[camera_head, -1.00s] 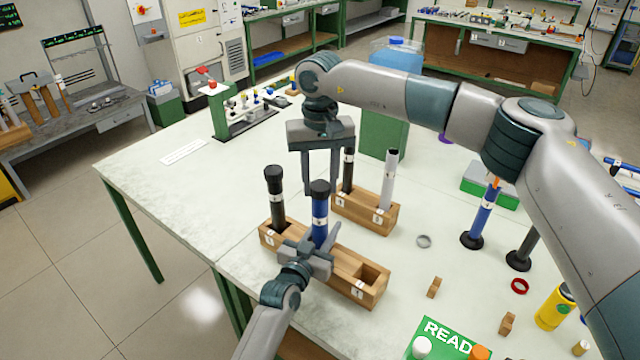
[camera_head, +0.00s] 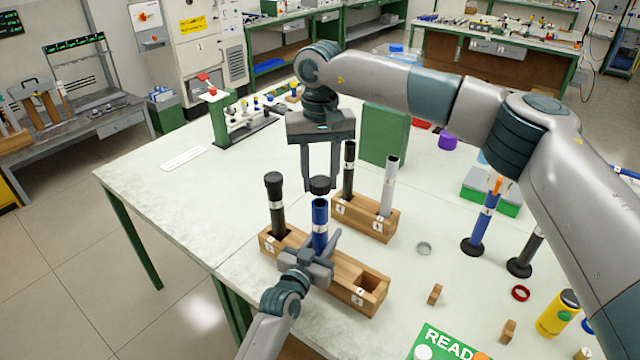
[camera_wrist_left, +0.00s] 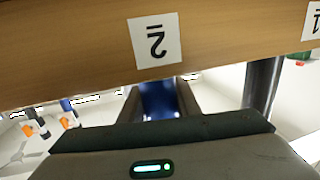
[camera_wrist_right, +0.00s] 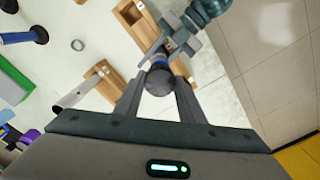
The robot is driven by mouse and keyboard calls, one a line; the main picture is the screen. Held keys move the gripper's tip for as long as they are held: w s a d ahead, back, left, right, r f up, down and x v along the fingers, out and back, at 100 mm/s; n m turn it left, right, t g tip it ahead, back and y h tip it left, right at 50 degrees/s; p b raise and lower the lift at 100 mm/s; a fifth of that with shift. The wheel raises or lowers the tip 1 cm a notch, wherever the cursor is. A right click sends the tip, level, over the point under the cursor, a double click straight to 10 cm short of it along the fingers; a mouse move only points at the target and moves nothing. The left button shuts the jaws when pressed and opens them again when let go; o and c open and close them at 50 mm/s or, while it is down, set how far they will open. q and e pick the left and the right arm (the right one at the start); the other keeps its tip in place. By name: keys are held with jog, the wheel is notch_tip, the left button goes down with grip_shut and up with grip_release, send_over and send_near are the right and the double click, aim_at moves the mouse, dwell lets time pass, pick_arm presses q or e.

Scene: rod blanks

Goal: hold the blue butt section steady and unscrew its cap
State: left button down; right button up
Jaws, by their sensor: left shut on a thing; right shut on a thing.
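The blue butt section (camera_head: 320,215) stands upright in the front wooden rack (camera_head: 346,287), with its top end open. My left gripper (camera_head: 318,258) is shut around its lower part just above the rack; its blue side also shows between the fingers in the left wrist view (camera_wrist_left: 159,98). The black cap (camera_head: 321,184) is clear of the tube, a little above its open end. My right gripper (camera_head: 320,180) points down and is shut on the cap. In the right wrist view the cap (camera_wrist_right: 159,82) sits between the fingertips and hides part of the tube.
A black capped tube (camera_head: 275,205) stands in the same rack, left of the blue one. A second rack (camera_head: 365,217) close behind holds a black and a grey tube. A metal ring (camera_head: 424,248) and small wooden blocks lie to the right.

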jog(key=shift+r, duration=0.85)
pick_arm(q)
jog(key=c, duration=1.3)
grip_release()
jog(key=shift+o, duration=0.2)
jog(key=b+v, duration=0.2)
jog(key=v, duration=1)
pick_arm(e)
notch_tip(320, 180, down, 2)
